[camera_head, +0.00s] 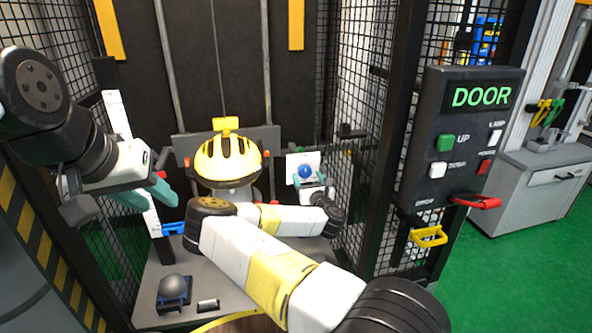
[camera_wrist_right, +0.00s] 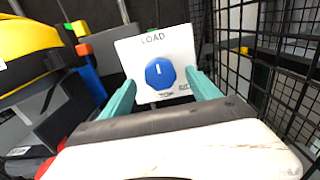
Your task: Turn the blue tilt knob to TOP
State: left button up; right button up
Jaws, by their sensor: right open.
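The blue knob (camera_head: 305,171) sits on a white plate (camera_head: 293,159) at the back of the cage, right of the yellow helmet. In the right wrist view the blue knob (camera_wrist_right: 160,73) has a white pointer mark pointing roughly up, towards the word LOAD; the small print below is too small to read surely. My right gripper (camera_wrist_right: 160,88) is open, its teal fingers on either side of the knob's lower part; contact cannot be told. In the head view its arm crosses the middle. My left gripper (camera_head: 147,194) is open and empty at the left of the cage.
The yellow helmet (camera_head: 228,158) stands left of the knob plate. Black mesh walls (camera_wrist_right: 265,60) close off the right side. A DOOR panel (camera_head: 463,135) with buttons and a red handle (camera_head: 477,202) is outside right. A grey dome (camera_head: 174,286) sits front left on the cage floor.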

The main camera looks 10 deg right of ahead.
aim_at(305, 171)
jog(key=shift+w, duration=1.3)
jog(key=c, duration=1.4)
